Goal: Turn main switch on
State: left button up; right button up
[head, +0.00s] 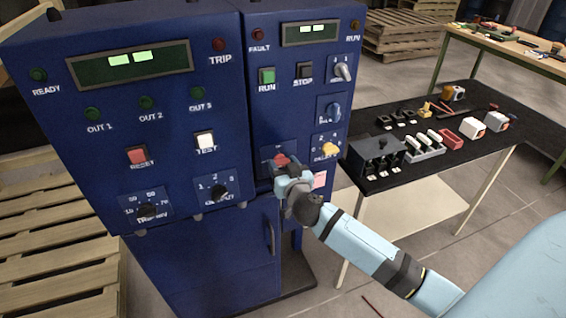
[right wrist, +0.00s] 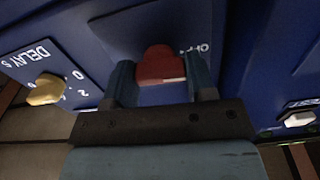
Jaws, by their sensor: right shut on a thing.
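The main switch is a red knob (head: 281,160) low on the right blue cabinet (head: 262,110). In the right wrist view the red knob (right wrist: 161,65) sits between the two fingers of my right gripper (right wrist: 163,85), with an "OFF" style label partly seen beside it. In the head view my right gripper (head: 288,176) is at the switch, shut on the knob, and hides part of it and its plate. The knob's exact angle is hard to tell. My left gripper is not in view.
The left cabinet (head: 60,110) carries buttons and dials. A black-topped table (head: 400,180) with small parts stands at the right. Wooden pallets (head: 50,240) lie at the left.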

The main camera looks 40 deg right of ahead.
jog(key=shift+r+m+p, duration=0.25)
jog(key=shift+m+p, duration=0.05)
jog(key=shift+p, duration=0.2)
jog(key=m+p, duration=0.5)
jog(key=p, duration=0.1)
jog(key=shift+f+m+p, duration=0.1)
jog(key=shift+m+p, duration=0.65)
jog(key=shift+m, duration=0.25)
jog(key=shift+m+p, duration=0.45)
jog(key=shift+m, duration=0.45)
jog(key=shift+f+m+p, duration=0.1)
jog(key=shift+m+p, duration=0.25)
jog(key=shift+m, duration=0.55)
jog(key=m, duration=0.2)
jog(key=shift+m, duration=0.3)
jog(key=shift+m+p, duration=0.3)
jog(key=shift+m, duration=1.3)
